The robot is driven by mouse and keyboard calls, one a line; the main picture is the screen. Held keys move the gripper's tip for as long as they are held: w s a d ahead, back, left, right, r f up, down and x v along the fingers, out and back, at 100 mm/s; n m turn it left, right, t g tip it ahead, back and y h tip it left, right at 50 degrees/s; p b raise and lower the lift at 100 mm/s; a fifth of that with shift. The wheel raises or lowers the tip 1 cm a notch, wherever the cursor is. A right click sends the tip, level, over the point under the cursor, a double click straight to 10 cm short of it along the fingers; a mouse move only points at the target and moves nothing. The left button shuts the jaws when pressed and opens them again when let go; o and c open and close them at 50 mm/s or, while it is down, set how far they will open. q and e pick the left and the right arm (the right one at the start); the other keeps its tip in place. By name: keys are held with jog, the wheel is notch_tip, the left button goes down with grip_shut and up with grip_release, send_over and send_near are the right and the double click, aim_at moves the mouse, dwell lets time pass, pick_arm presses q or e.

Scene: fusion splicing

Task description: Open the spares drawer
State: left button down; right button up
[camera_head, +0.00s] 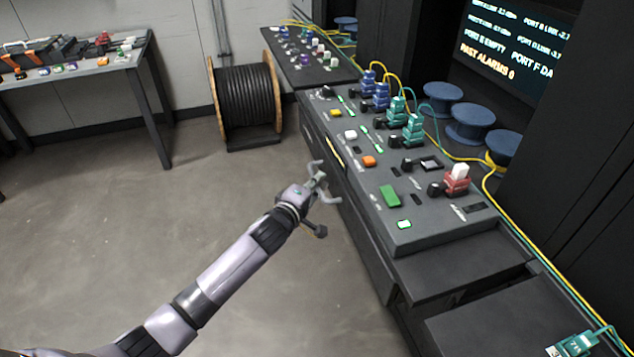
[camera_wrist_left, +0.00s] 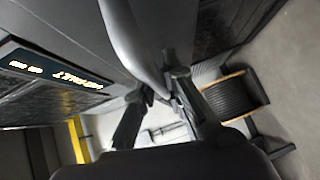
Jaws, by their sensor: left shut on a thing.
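My left gripper (camera_head: 324,186) is at the front face of the grey console (camera_head: 430,225), below its top edge. In the left wrist view its fingers (camera_wrist_left: 161,92) are shut on a rounded dark-grey bar (camera_wrist_left: 134,40), which looks like the drawer's handle. The bar stands close to the dark front with a small lit label panel (camera_wrist_left: 55,75). In the head view the fingers cover the handle, and the spares drawer's front is hard to make out. I cannot tell whether the drawer is open. My right gripper is not in view.
The console top carries buttons, knobs and several plugged connectors (camera_head: 414,128). Blue spools (camera_head: 470,122) stand behind it. A cable reel (camera_head: 246,97) and a side table (camera_head: 75,70) stand at the back. The floor (camera_head: 150,240) left of the console is clear.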

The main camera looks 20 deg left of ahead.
pick_arm(q)
jog(key=s+a+p, duration=0.7)
jog(key=s+a, duration=0.4)
jog(key=a, duration=0.5)
jog(key=shift+s+a+p, duration=0.15)
jog(key=shift+a+p, duration=0.2)
jog(key=shift+a, duration=0.05)
jog(key=c, duration=1.7)
grip_release()
jog(key=shift+o, duration=0.2)
jog(key=shift+s, duration=0.1)
